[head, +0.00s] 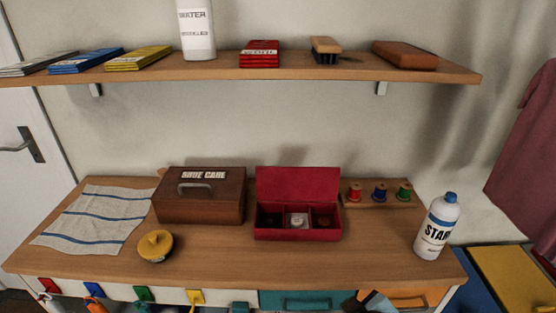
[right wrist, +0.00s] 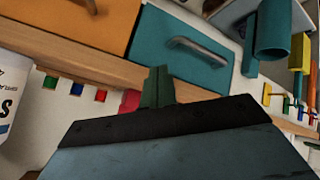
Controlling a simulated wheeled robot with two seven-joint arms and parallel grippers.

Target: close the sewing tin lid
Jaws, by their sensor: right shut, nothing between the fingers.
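The red box (head: 298,233), which I take for the sewing tin, stands on the wooden counter. Its lid (head: 298,182) is raised upright at the back. Three compartments are open to view, holding a black, a pale and a brown item. In the right wrist view my right gripper (right wrist: 157,85) is shut and empty, with the drawer fronts and counter edge behind it. A small red patch (right wrist: 130,100) shows beside the fingers; I cannot tell what it is. My left gripper is not in view.
A brown shoe care box (head: 200,197) stands left of the red box, and a thread spool rack (head: 378,196) right of it. A yellow-lidded round pot (head: 155,246), striped cloth (head: 95,220) and starch bottle (head: 437,228) are also on the counter. A shelf (head: 240,73) hangs above.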

